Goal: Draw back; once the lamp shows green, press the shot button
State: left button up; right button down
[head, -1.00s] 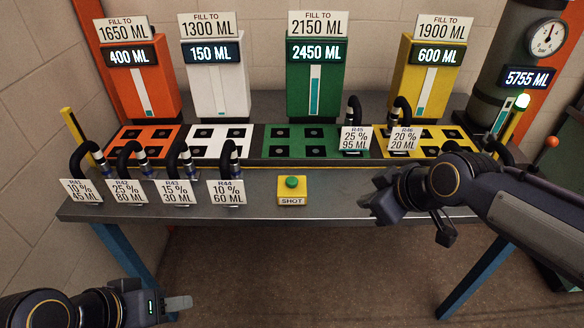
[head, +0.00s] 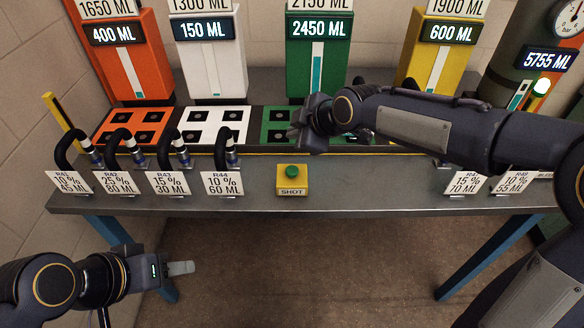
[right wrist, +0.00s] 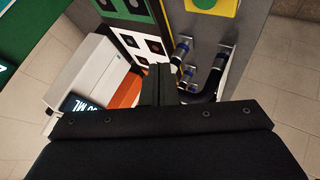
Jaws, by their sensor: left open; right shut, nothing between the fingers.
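The shot button (head: 292,171) is a green cap on a yellow box at the bench's front edge; part of it shows at the top of the right wrist view (right wrist: 208,7). My right gripper (head: 298,131) is shut and empty, above and behind the button, over the green pad. Its shut fingers (right wrist: 157,85) also show in the right wrist view. My left gripper (head: 182,268) is open, low at the left, in front of the bench and away from the button.
Several black hoses with tags (head: 117,182) stand along the front left of the bench (head: 250,197). Orange, white (head: 211,65), green and yellow tanks stand behind. My right arm hides part of the green and yellow pads. Bench around the button is clear.

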jog(key=shift+f, duration=0.1)
jog(key=b, duration=0.6)
send_over(296, 172)
notch_tip(296, 172, down, 8)
jog(key=shift+r, duration=0.15)
jog(key=shift+f+b, duration=0.3)
jog(key=shift+f, duration=0.2)
jog(key=shift+f, duration=0.1)
dwell(1.1)
jog(key=shift+f+b, duration=0.3)
jog(key=shift+b, duration=0.2)
jog(key=shift+f+b, duration=0.5)
dwell(0.4)
jog(key=shift+r, duration=0.15)
dwell(0.3)
jog(key=shift+r+p, duration=0.55)
jog(key=shift+r, duration=0.2)
jog(key=shift+r, duration=0.1)
